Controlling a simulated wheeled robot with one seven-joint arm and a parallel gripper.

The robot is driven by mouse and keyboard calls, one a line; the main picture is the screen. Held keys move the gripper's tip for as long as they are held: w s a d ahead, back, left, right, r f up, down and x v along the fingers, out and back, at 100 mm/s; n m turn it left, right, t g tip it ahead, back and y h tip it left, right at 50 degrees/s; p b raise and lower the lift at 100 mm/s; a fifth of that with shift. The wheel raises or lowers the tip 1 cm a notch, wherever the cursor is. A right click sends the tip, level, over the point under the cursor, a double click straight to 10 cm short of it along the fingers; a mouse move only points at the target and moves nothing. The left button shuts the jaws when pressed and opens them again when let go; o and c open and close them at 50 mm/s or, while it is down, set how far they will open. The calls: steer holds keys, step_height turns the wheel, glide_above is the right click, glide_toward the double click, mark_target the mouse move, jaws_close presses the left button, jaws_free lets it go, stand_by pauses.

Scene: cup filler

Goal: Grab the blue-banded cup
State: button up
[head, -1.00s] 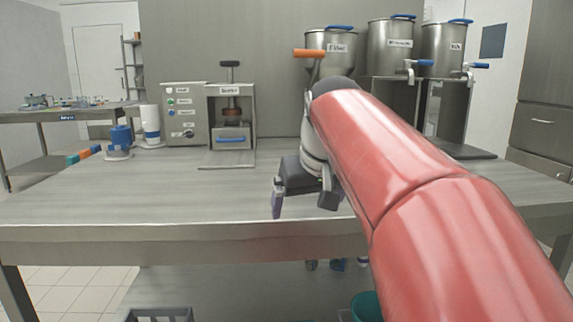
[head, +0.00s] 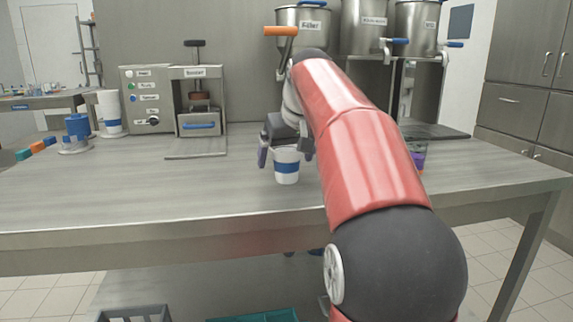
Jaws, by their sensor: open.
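The blue-banded cup (head: 287,171) is white with a blue band and stands upright on the steel table (head: 110,208), just right of the middle of the head view. My gripper (head: 284,158) is open, behind and around the cup's upper part as seen from here. One finger shows to the left of the cup and the other to its right. I cannot tell whether either finger touches the cup.
A sealer machine (head: 200,98) and control box (head: 147,101) stand at the back. A white cup stack (head: 111,112) stands at the left. The table's front left is clear.

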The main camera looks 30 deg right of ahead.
steer(key=shift+w+f, duration=0.15)
steer(key=shift+f, duration=0.1)
steer(key=c, duration=1.1)
steer(key=shift+r, duration=0.15)
